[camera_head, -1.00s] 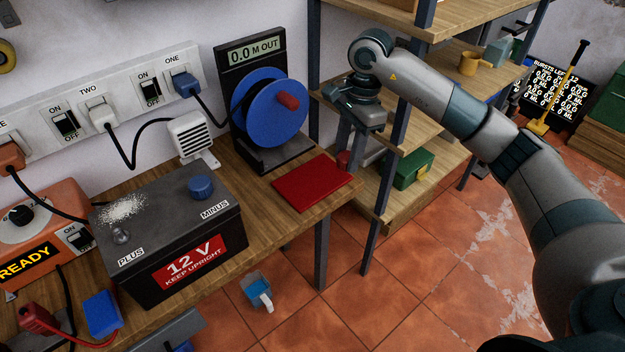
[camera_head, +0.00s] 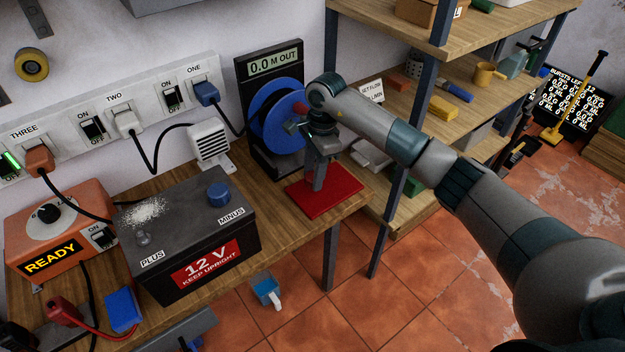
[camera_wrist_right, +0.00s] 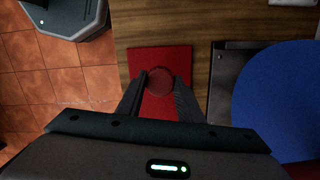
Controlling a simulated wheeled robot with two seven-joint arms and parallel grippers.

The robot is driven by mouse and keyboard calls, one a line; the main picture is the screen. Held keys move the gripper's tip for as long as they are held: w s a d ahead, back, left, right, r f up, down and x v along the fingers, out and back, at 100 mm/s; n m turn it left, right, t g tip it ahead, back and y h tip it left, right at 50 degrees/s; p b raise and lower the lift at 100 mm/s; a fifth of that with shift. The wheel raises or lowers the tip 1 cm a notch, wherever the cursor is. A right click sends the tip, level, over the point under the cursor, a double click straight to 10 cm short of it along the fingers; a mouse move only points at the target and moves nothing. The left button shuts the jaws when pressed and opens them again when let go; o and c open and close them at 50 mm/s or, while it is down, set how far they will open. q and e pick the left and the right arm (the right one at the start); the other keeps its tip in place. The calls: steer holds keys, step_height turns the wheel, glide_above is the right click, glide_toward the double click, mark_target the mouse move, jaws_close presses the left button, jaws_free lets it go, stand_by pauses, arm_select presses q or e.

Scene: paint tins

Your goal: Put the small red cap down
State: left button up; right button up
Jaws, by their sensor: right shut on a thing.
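The small red cap (camera_wrist_right: 161,81) is round and sits between the fingertips of my right gripper (camera_wrist_right: 161,85). The gripper is shut on it. In the wrist view the cap lies over the red mat (camera_wrist_right: 141,56), a flat rectangle on the bench. In the head view my right gripper (camera_head: 318,184) points straight down over the mat (camera_head: 340,198); the cap does not show clearly there. I cannot tell whether the cap touches the mat. My left gripper is not in view.
The meter stand with a blue reel (camera_head: 262,118) is close behind the gripper. A 12 V battery (camera_head: 182,260) with a blue cap (camera_head: 218,193) and a small white slatted box (camera_head: 209,143) stand to the left. The shelf rack (camera_head: 428,95) rises at right.

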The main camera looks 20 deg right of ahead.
mark_target(313, 194)
steer(key=shift+w+a+f, duration=0.1)
stand_by(0.3)
steer(key=shift+f+p, duration=0.3)
steer(key=shift+f, duration=0.05)
step_height(313, 194, down, 3)
steer(key=shift+r+p, duration=0.15)
steer(key=shift+p, duration=0.6)
steer(key=shift+f, duration=0.25)
steer(key=shift+f, duration=0.15)
